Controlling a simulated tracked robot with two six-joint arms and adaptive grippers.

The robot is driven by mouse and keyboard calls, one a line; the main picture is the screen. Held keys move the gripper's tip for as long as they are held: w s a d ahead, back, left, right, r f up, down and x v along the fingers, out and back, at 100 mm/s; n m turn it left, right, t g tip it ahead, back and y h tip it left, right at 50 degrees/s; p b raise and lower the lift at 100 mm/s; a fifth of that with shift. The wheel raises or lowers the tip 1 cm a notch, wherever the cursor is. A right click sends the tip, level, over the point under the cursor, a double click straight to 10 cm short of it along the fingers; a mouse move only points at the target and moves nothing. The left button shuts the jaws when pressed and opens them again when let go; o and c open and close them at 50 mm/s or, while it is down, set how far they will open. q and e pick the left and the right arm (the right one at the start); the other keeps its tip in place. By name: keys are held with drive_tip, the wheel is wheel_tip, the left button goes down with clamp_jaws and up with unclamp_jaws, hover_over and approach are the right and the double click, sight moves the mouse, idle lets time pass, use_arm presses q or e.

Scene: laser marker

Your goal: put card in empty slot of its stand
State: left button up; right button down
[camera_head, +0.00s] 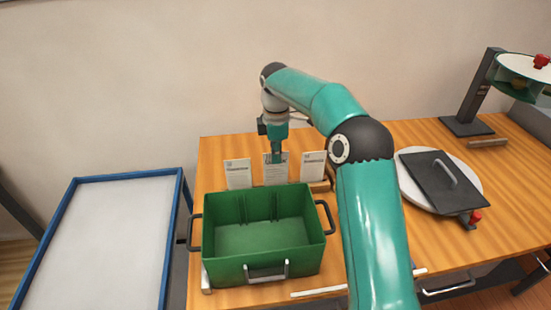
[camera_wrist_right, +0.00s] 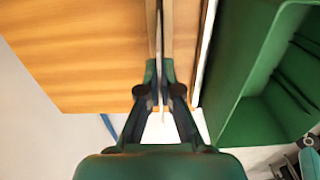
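Three white printed cards stand upright in a row behind the green bin: a left card (camera_head: 238,174), a middle card (camera_head: 276,172) and a right card (camera_head: 313,167). Part of their wooden stand (camera_head: 321,186) shows at the right end; the bin hides most of it. My right gripper (camera_head: 277,156) points down at the top of the middle card. In the right wrist view my right gripper (camera_wrist_right: 160,72) has its fingers shut on this card, which shows as a thin edge (camera_wrist_right: 161,40). Whether the card's foot sits in a slot is hidden. My left gripper is not in view.
The green bin (camera_head: 225,268) stands just in front of the cards. A blue-framed tray (camera_head: 108,178) is at left. A round white plate (camera_head: 412,190) with a dark handled board (camera_head: 435,190) lies right of my arm. A dark stand (camera_head: 482,95) stands farther right.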

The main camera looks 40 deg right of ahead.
drive_tip(key=shift+f, duration=0.55)
drive_tip(key=c, duration=1.3)
unclamp_jaws()
wheel_tip(320, 180, up, 12)
drive_tip(key=shift+r+p, duration=0.1)
drive_tip(key=shift+p, duration=1.15)
